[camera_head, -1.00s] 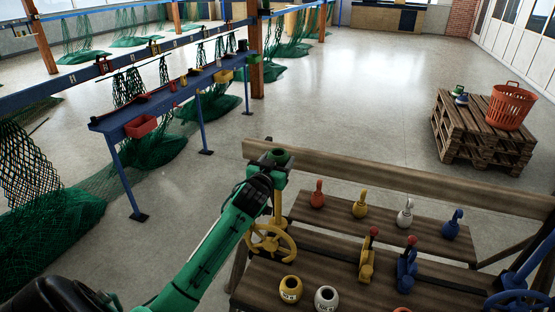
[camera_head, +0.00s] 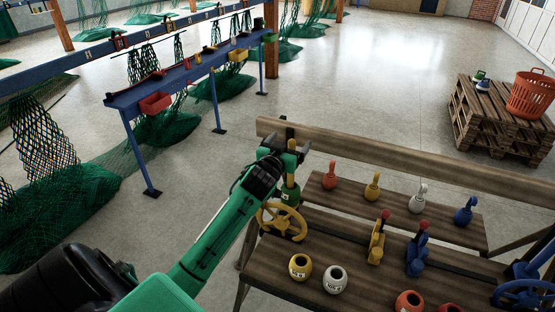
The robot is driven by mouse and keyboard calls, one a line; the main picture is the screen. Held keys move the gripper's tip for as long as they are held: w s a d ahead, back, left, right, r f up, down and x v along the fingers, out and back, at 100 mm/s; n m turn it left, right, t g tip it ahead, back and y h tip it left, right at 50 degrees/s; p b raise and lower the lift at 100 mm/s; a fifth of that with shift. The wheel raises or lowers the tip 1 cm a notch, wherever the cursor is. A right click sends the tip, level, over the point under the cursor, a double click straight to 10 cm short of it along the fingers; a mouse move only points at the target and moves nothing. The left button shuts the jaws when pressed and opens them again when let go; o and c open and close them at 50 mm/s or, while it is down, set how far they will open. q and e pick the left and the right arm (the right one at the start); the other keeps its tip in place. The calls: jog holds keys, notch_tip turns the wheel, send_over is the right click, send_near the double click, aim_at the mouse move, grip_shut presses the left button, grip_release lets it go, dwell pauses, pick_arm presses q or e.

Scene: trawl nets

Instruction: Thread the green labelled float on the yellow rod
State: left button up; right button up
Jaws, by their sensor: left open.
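The green labelled float (camera_head: 290,193) sits around the yellow rod (camera_head: 291,177), low down, just behind the yellow handwheel at the left end of the wooden bench. Part of its label shows. My left gripper (camera_head: 291,146) is open above the float, at the upper part of the rod, and is apart from the float. The gripper hides some of the rod's top. My right gripper is not in view.
A yellow float (camera_head: 300,267), a white float (camera_head: 335,279) and a red float (camera_head: 409,301) stand on the bench front. A yellow handwheel (camera_head: 282,221), a yellow lever (camera_head: 378,240) and a blue lever (camera_head: 417,256) rise nearby. A wooden beam (camera_head: 400,165) runs behind.

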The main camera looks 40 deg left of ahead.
pick_arm(q)
jog(key=b+v, duration=0.3)
jog(key=v, duration=0.9)
dwell(0.6)
